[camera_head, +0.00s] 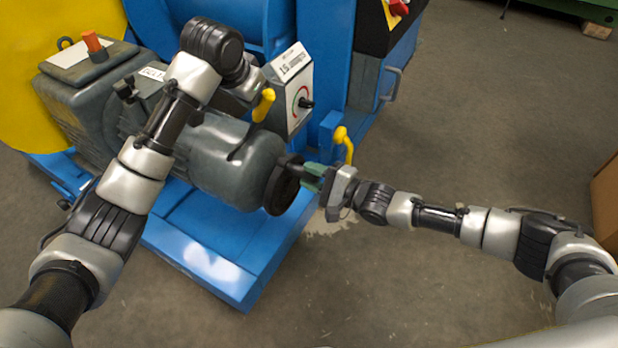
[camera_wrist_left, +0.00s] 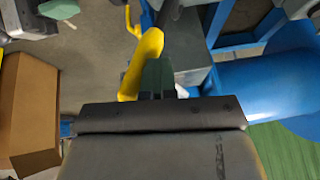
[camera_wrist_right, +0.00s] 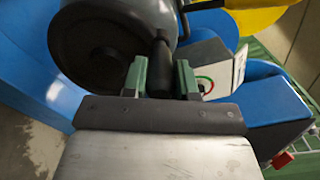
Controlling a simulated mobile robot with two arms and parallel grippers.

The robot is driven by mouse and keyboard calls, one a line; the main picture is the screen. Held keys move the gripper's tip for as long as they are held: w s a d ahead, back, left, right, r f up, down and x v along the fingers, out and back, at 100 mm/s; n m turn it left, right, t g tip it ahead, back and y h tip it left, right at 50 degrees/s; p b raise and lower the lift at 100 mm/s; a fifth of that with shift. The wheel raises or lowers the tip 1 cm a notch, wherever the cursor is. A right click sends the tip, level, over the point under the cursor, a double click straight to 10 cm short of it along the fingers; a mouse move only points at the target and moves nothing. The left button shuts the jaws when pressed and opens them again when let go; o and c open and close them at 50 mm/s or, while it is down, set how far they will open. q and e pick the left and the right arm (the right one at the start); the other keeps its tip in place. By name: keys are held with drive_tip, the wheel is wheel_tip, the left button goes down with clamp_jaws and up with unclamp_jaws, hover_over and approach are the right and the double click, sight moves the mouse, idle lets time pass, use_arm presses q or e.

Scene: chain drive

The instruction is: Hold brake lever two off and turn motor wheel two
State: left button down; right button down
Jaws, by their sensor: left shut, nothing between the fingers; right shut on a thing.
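The motor wheel (camera_head: 282,188) is a black disc on the near end of the grey motor (camera_head: 225,155). My right gripper (camera_head: 312,177) is shut on the wheel's black handle (camera_wrist_right: 160,68), with its green fingers on either side in the right wrist view. The wheel (camera_wrist_right: 105,45) fills the upper left there. A yellow brake lever (camera_head: 263,106) stands above the motor. My left gripper (camera_wrist_left: 158,80) is shut and empty right beside this lever (camera_wrist_left: 143,62), seemingly against it; contact is not certain. Its fingertips are hidden in the head view. I cannot read any number on wheel or lever.
A second yellow lever (camera_head: 344,143) stands just above my right gripper. A grey box with a dial (camera_head: 292,92) is behind the motor. The blue frame (camera_head: 210,255) extends below it. A cardboard box (camera_head: 607,205) is at the right edge. The floor between is clear.

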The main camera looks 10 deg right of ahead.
drive_tip(key=shift+w+d+r, duration=0.1)
drive_tip(key=shift+w+r, duration=0.1)
drive_tip(key=shift+w, duration=0.05)
drive_tip(key=c, duration=0.9)
unclamp_jaws()
drive_tip(key=shift+f, duration=0.1)
drive_tip(key=shift+s, duration=0.1)
drive_tip(key=shift+s+d+f, duration=0.1)
drive_tip(key=shift+s+d, duration=0.15)
drive_tip(key=shift+d, duration=0.05)
drive_tip(key=v, duration=1.1)
